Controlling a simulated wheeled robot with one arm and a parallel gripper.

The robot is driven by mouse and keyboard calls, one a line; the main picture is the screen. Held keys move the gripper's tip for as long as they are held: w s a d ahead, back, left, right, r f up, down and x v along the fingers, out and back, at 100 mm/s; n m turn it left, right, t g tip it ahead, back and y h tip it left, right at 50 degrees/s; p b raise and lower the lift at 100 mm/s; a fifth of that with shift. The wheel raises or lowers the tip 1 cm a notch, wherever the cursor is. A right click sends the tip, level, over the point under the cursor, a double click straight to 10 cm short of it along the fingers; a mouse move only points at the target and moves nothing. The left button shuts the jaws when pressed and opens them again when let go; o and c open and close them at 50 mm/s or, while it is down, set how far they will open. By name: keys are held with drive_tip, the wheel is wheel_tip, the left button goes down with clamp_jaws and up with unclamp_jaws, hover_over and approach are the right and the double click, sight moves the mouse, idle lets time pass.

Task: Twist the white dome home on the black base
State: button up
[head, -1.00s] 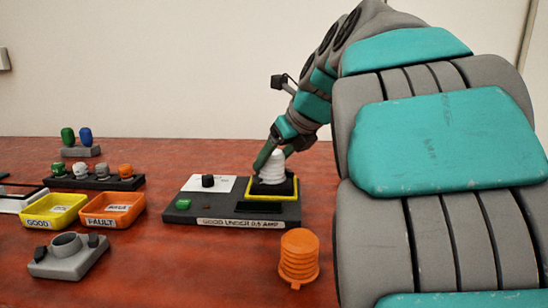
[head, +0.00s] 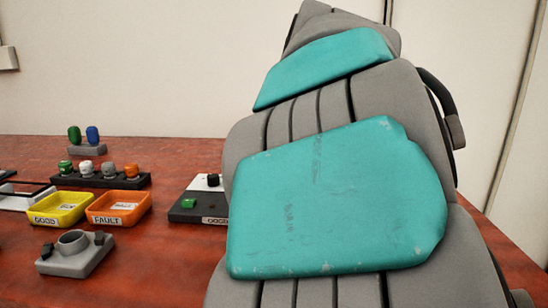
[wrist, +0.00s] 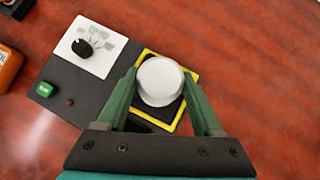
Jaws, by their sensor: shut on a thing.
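The white dome (wrist: 160,81) shows in the wrist view, seen from above between the two green fingers of my gripper (wrist: 161,92). My gripper is shut on the dome, one finger on each side. The black base (wrist: 172,112) is under the dome, inside a yellow square frame (wrist: 153,53) on the dark test panel (wrist: 75,90). The dome hides most of the base, and I cannot tell how well it is seated. In the head view my arm hides the dome, the base and the gripper.
The panel carries a black knob (wrist: 82,47) on a white plate and a green button (wrist: 45,90). In the head view, the yellow GOOD tray (head: 60,207), orange FAULT tray (head: 118,207) and a grey fixture (head: 75,254) stand left. Bare table lies right of the panel in the wrist view.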

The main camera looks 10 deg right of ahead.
drive_tip(key=shift+c, duration=0.6)
drive_tip(key=o, duration=1.3)
drive_tip(key=shift+v, duration=3)
